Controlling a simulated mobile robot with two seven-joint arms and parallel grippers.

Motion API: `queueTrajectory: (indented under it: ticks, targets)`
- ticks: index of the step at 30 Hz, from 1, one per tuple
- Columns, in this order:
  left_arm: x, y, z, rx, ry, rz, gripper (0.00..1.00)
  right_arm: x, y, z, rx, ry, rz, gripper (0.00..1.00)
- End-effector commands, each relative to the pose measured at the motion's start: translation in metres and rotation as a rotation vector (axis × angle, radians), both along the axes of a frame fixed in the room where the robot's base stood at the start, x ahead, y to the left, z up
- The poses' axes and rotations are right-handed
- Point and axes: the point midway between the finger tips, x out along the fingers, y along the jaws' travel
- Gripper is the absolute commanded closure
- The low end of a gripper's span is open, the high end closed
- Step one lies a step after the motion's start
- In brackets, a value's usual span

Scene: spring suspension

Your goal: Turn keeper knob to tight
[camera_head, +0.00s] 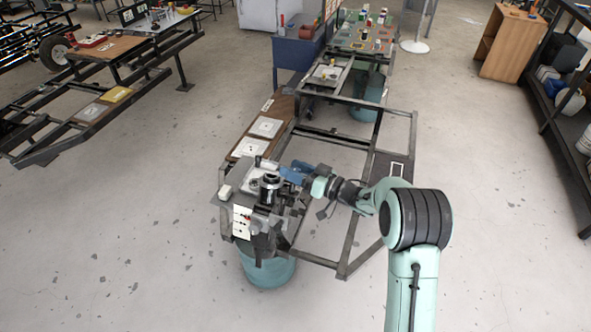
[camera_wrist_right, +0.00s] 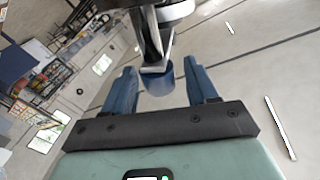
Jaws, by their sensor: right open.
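The spring suspension fixture (camera_head: 268,188) is a dark metal assembly on a grey bench top at the near end of the frame. I cannot tell for sure which part is the keeper knob; a small black upright part (camera_head: 257,161) stands at its back. My right gripper (camera_head: 290,174) reaches in from the right, its blue fingers beside the fixture's upper right side. In the right wrist view, the gripper (camera_wrist_right: 161,82) is open, with a shiny metal part ending in a bluish rounded piece (camera_wrist_right: 157,82) showing between its fingers. Contact is not clear. My left gripper is out of view.
A white panel with markings (camera_head: 242,222) is on the fixture's front left. A dark metal frame (camera_head: 345,262) extends back and right. Brown boards with white plates (camera_head: 265,127) lie behind the fixture. A blue cabinet (camera_head: 297,52) stands farther back.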

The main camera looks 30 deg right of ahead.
Motion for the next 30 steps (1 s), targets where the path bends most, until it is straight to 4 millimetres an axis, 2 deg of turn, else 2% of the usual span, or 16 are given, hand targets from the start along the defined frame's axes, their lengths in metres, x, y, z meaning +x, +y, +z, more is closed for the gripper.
queueTrajectory:
  ticks: [1,5,6,17,30]
  targets:
    - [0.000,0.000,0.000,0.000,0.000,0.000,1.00,0.000,0.000,0.000,0.000,0.000,0.000,0.46]
    - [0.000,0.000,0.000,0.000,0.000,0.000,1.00,0.000,0.000,0.000,0.000,0.000,0.000,0.88]
    - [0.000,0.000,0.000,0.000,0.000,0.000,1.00,0.000,0.000,0.000,0.000,0.000,0.000,0.93]
    - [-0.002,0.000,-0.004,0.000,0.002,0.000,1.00,-0.001,0.000,0.000,-0.011,0.015,-0.048,0.92]
    - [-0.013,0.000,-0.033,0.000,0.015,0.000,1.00,-0.002,0.002,-0.001,-0.087,0.109,-0.334,0.92]
